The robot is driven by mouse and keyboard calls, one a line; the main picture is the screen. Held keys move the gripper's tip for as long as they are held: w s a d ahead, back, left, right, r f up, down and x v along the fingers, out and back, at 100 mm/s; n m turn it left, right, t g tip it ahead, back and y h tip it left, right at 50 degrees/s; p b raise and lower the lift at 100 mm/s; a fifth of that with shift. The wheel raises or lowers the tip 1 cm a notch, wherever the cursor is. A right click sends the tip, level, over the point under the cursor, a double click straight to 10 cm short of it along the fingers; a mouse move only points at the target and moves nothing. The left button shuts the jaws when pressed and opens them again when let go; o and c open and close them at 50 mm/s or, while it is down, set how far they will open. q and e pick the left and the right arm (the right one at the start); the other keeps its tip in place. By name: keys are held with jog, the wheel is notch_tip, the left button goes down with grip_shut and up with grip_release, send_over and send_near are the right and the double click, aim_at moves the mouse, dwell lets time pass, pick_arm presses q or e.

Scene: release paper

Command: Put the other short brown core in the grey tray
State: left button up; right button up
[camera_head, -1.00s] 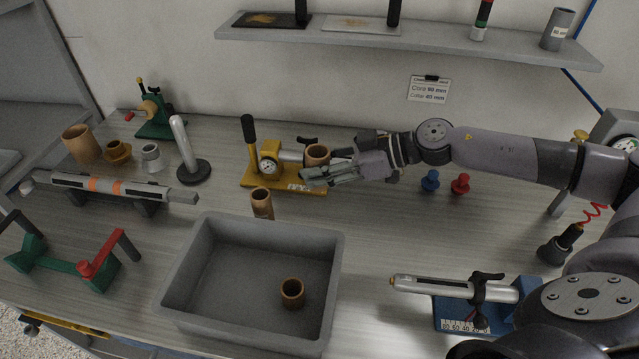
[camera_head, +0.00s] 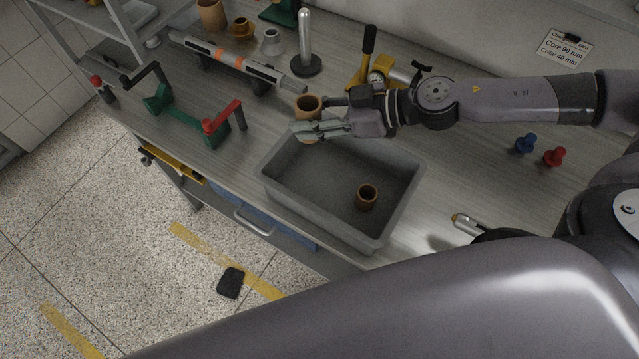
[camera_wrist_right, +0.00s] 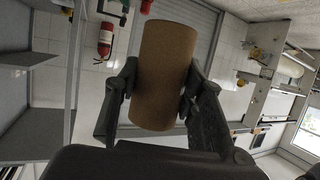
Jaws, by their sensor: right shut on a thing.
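My right gripper (camera_head: 322,128) is shut on a short brown core (camera_head: 308,104). It holds the core at the back left corner of the grey tray (camera_head: 318,185), apparently above the rim; the exact height is hard to tell. The right wrist view shows the core (camera_wrist_right: 163,75) clamped between the two fingers (camera_wrist_right: 160,95). Another short brown core (camera_head: 367,197) stands upright on the tray floor, towards the right. The rest of the tray floor is empty. My left gripper is out of view.
A yellow clamp fixture (camera_head: 380,76) stands behind the right gripper, partly hidden. A metal post (camera_head: 305,45), a grey roller with orange bands (camera_head: 232,62) and a green stand with a red handle (camera_head: 210,130) are to the left. Blue (camera_head: 525,142) and red (camera_head: 554,157) knobs stand right.

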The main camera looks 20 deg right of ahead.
jog(key=f+b, duration=0.3)
jog(key=f, duration=0.2)
jog(key=f+b, duration=0.3)
jog(key=f, duration=0.2)
jog(key=f+b, duration=0.3)
jog(key=f, duration=0.2)
jog(key=shift+s+a+f+b, duration=0.15)
jog(key=shift+a+f+b, duration=0.15)
jog(key=shift+a+f, duration=0.1)
jog(key=shift+f+b, duration=1)
jog(key=shift+f, duration=1.15)
jog(key=shift+f, duration=0.15)
jog(key=o, duration=1.1)
